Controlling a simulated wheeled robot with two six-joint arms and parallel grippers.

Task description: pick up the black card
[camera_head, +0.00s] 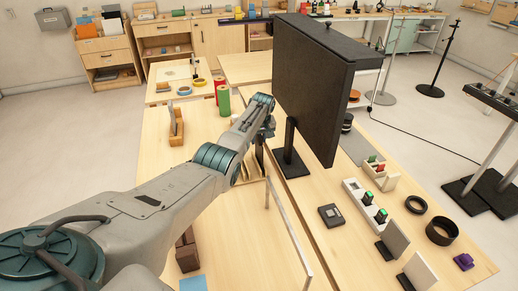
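I cannot pick out a card that is surely the black card. A large upright black panel (310,85) on a black stand is at the middle of the table. Thin upright pieces in a wooden holder (250,170) are mostly hidden behind my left arm. My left gripper (268,126) is small and dark, seen from behind, just left of the black panel; its fingers do not show clearly, and I cannot tell whether it touches or holds anything. My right gripper is out of view.
A wooden holder with a grey card (173,125) stands to the left. Grey and white upright cards (394,238), a small black device (331,215), black rings (441,231) and a purple piece (464,261) are at the right. Green and red rolls (223,100) stand behind.

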